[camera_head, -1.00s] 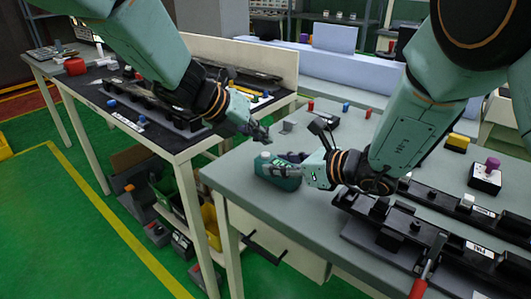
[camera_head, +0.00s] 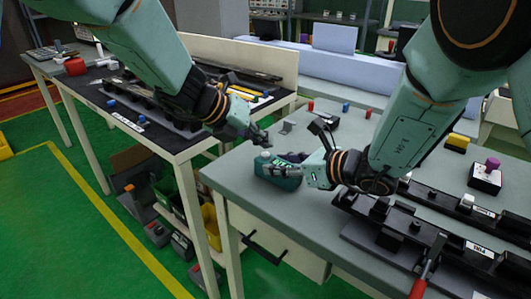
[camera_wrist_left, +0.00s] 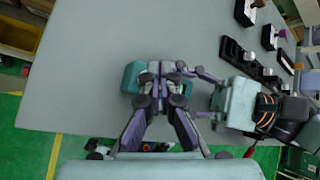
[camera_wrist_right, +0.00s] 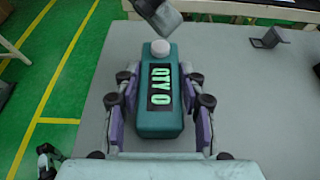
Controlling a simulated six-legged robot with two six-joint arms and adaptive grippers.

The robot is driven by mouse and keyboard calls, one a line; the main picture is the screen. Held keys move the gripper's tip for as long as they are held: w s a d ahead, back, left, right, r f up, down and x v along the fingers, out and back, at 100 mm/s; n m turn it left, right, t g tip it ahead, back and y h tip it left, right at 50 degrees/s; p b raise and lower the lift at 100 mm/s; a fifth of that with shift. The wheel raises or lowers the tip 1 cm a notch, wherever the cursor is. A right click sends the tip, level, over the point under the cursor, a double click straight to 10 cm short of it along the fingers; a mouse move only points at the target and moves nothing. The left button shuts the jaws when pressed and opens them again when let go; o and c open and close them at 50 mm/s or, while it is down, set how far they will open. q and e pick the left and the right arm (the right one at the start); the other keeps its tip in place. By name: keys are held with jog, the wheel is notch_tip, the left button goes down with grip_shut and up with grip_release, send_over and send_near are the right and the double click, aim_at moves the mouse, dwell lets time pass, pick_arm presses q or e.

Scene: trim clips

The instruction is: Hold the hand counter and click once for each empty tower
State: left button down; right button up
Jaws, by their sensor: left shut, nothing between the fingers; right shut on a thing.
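The hand counter (camera_head: 279,180) is a teal box with a white round button; it also shows in the right wrist view (camera_wrist_right: 158,122), where its green display reads QTY 0. My right gripper (camera_wrist_right: 158,92) is shut on it, one finger at each side, near the grey table's left edge. My left gripper (camera_head: 266,138) is shut and empty, just above the button. Its dark tip (camera_wrist_right: 160,12) shows beyond the button in the right wrist view; a gap remains visible. In the left wrist view its fingers (camera_wrist_left: 160,72) cover the counter's middle.
Black rails with upright blocks (camera_head: 415,226) lie on the grey table at the right, with a red-handled tool (camera_head: 425,270) in front. A purple-topped block (camera_head: 487,174) stands behind. A second bench (camera_head: 135,95) with black rails is at the left.

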aim_at(262, 154)
pick_arm(q)
jog(key=shift+f, duration=0.1)
dwell(0.6)
jog(key=shift+f, duration=0.35)
jog(key=shift+f, duration=0.45)
dwell(0.7)
jog(key=shift+r, duration=0.9)
jog(key=shift+r, duration=2.5)
